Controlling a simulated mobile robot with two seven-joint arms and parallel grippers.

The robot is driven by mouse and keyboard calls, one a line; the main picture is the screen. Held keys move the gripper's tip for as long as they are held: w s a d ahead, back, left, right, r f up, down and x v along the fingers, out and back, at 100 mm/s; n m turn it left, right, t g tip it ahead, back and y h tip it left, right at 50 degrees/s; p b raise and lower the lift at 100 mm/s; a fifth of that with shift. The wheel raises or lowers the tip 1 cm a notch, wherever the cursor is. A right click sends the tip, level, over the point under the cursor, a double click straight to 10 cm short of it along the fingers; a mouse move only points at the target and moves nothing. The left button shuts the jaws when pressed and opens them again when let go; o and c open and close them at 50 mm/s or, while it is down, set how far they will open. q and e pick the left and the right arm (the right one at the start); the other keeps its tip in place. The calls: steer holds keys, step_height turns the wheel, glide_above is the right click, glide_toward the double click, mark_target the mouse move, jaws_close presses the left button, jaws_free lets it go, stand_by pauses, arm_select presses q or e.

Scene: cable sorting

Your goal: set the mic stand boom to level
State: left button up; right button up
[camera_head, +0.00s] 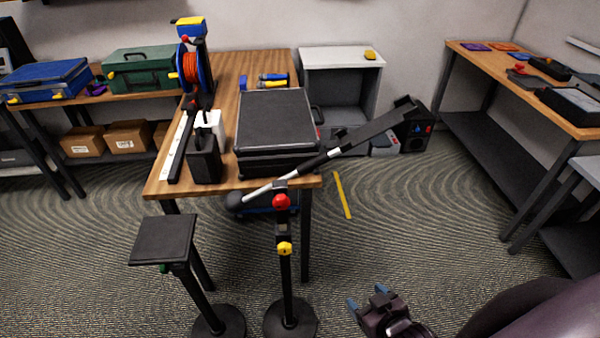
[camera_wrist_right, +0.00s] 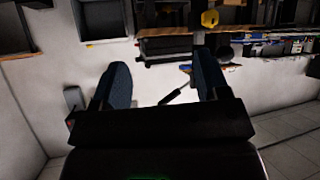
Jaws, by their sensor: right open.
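The mic stand stands in front of the wooden table in the head view, with a round black base and a dark upright pole (camera_head: 286,278). A red knob (camera_head: 281,201) sits at the boom joint and a yellow knob (camera_head: 285,248) sits lower on the pole. The boom (camera_head: 330,155) is tilted, its right end high and its left end low. My right gripper (camera_head: 366,296) is low, to the right of the pole and apart from it. It is open, with nothing clearly between its blue fingers, which also show in the right wrist view (camera_wrist_right: 164,84). My left gripper is out of view.
The wooden table (camera_head: 232,72) carries a black case (camera_head: 276,118), a cable reel (camera_head: 194,68) and a black box. A small black-topped stand (camera_head: 164,240) is left of the mic stand. Another table (camera_head: 570,110) is at right. Carpet between is mostly clear, with a yellow strip (camera_head: 342,195).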

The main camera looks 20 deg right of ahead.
stand_by(0.4)
steer(key=shift+w, duration=0.1)
steer(key=shift+c, duration=1)
steer(key=shift+n+t, duration=0.4)
steer(key=shift+t, duration=0.5)
steer(key=w, duration=0.2)
steer(key=w+a+r+b, duration=0.1)
steer(key=w, duration=0.2)
steer(key=w+r+b, duration=0.1)
steer(key=w, duration=0.1)
steer(key=shift+w+a+r, duration=0.15)
steer(key=shift+w+a, duration=0.15)
steer(key=shift+w, duration=0.1)
steer(key=shift+c, duration=0.5)
steer(key=n+t+h+b, duration=0.5)
steer(key=n+t, duration=0.1)
steer(key=n, duration=1.4)
glide_toward(316, 166)
steer(key=w, duration=0.2)
steer(key=x, duration=0.3)
steer(key=p+x, duration=0.1)
steer(key=x, duration=0.7)
steer(key=shift+s+d+r+p, duration=0.1)
steer(key=shift+d+p, duration=0.15)
steer(key=shift+p, duration=0.1)
